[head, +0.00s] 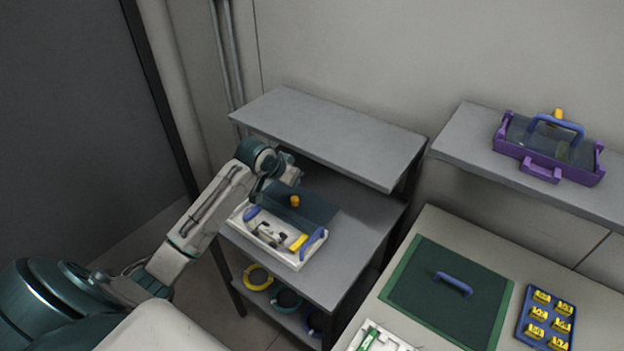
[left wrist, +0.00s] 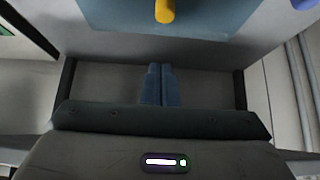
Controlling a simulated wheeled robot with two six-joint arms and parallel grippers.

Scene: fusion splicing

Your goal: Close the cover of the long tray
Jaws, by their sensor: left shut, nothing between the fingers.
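The long white tray (head: 296,264) with blue end handles sits on the middle shelf of the left rack. Its see-through blue cover (head: 318,208) stands open along the tray's back side, with an orange knob (head: 295,201) on it. In the left wrist view the cover (left wrist: 215,18) and its knob (left wrist: 164,10) show at the top, ahead of the fingers. My left gripper (head: 291,175) is above and behind the cover, under the top shelf; its fingers (left wrist: 153,72) are shut and empty, apart from the cover. My right gripper is in neither view.
The top shelf (head: 330,135) overhangs close to my left gripper. Coloured rings (head: 257,277) lie on the lower shelf. A purple case (head: 560,172) stands on the right shelf.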

